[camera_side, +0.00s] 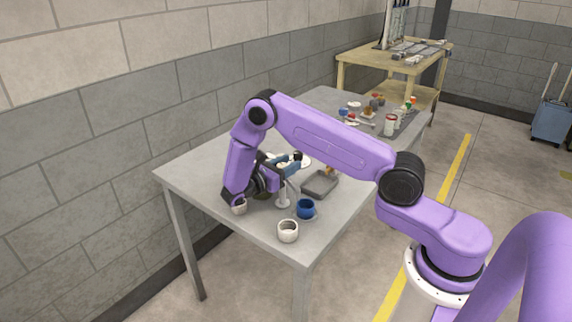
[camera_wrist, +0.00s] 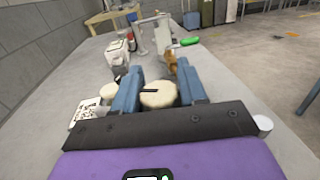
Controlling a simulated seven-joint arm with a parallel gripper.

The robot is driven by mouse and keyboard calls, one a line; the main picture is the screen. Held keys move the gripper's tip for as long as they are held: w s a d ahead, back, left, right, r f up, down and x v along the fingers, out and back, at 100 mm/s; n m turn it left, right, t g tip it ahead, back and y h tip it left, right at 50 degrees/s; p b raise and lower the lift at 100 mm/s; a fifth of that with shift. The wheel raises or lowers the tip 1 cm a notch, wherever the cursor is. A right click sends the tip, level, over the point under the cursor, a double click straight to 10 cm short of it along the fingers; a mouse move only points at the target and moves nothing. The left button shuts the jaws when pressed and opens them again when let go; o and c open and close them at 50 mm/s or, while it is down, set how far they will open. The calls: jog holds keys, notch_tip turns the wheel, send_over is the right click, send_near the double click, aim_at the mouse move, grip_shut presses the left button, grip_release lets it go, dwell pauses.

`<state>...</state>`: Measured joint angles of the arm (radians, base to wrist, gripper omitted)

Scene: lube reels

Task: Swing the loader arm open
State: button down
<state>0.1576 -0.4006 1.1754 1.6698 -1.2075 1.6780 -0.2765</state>
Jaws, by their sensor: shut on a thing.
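In the wrist view, my gripper (camera_wrist: 159,72) has its two blue fingers on either side of a round, cream-topped thing (camera_wrist: 158,97) with a dark slot. In the side view, my gripper (camera_side: 286,161) is low over the near table, its blue fingers pointing right. A small dark piece (camera_side: 298,156) shows at the fingertips. The loader arm cannot be told for certain in either view. My wrist hides part of the work.
On the near table (camera_side: 190,170) are a white cup (camera_side: 288,232), a blue cup (camera_side: 305,210), another pale cup (camera_side: 239,207) and a grey tray (camera_side: 320,184). A white boxy machine (camera_wrist: 117,54) stands ahead left. Several small items stand at the table's far end.

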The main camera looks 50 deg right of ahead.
jog(key=m+g+y, duration=0.1)
jog(key=m+g, duration=0.1)
jog(key=m+g+y, duration=0.1)
jog(key=g, duration=0.2)
jog(key=s+m+g+y, duration=0.1)
jog(key=m+g, duration=0.1)
jog(key=g, duration=0.1)
jog(key=shift+a+m, duration=0.25)
jog(key=shift+m, duration=0.05)
jog(key=shift+y, duration=0.3)
jog(key=c, duration=0.7)
grip_release()
jog(key=shift+r, duration=0.1)
jog(key=s+a+r, duration=0.3)
jog(key=s+r, duration=0.9)
jog(key=s, duration=0.1)
jog(key=shift+s+a+r, duration=0.25)
jog(key=shift+r, duration=0.15)
